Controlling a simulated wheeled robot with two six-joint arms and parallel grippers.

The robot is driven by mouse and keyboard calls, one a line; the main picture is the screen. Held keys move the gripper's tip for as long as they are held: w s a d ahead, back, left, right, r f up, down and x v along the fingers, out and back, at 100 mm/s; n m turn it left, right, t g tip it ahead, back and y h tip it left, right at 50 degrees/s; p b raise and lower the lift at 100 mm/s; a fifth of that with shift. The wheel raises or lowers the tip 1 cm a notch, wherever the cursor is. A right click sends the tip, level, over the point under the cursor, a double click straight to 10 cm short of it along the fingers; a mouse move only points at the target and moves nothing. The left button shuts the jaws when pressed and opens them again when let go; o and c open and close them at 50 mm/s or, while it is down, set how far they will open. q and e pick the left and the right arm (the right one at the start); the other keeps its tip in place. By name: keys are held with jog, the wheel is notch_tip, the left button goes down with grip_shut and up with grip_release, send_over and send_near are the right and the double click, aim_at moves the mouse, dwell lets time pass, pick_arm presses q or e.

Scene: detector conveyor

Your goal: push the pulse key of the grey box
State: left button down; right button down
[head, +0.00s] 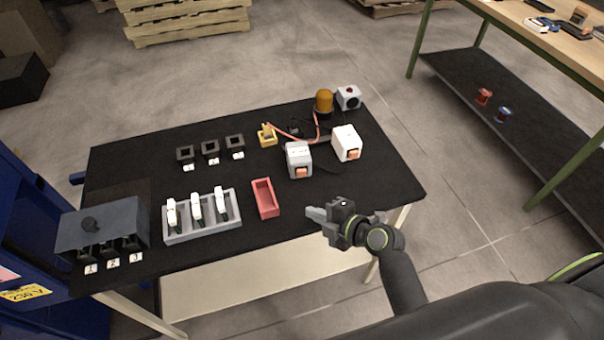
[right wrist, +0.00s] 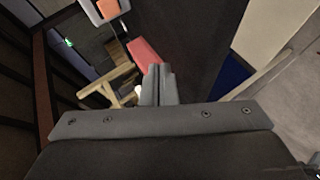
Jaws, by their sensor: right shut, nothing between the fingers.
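The grey box (head: 299,157) stands on the black table, right of the middle, with an orange key (head: 302,173) on its front side. A white box (head: 346,140) with a similar orange key (head: 353,155) stands to its right. My right gripper (head: 314,213) is shut and empty over the table's front edge, in front of the grey box and apart from it. In the right wrist view its shut fingers (right wrist: 158,84) point toward the table, and a box with an orange key (right wrist: 108,8) shows at the top edge. My left gripper is not in view.
A red tray (head: 265,198) and a grey rack (head: 202,218) with several white-topped items lie left of the gripper. Behind are a yellow piece (head: 267,136), an amber lamp (head: 324,102) and a red cable. Bare table lies between gripper and grey box.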

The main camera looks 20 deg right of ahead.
aim_at(308, 192)
jog(key=shift+w, duration=0.1)
jog(key=w, duration=0.6)
jog(key=shift+d, duration=0.35)
jog(key=shift+w+f+b, duration=0.15)
jog(key=shift+w+b, duration=0.15)
jog(key=shift+w, duration=0.2)
jog(key=shift+w+d+b, duration=0.1)
jog(key=shift+w+b, duration=0.2)
jog(key=shift+w, duration=0.5)
dwell(0.8)
jog(key=shift+w+b, duration=0.3)
jog(key=shift+b, duration=0.2)
jog(key=shift+w, duration=0.1)
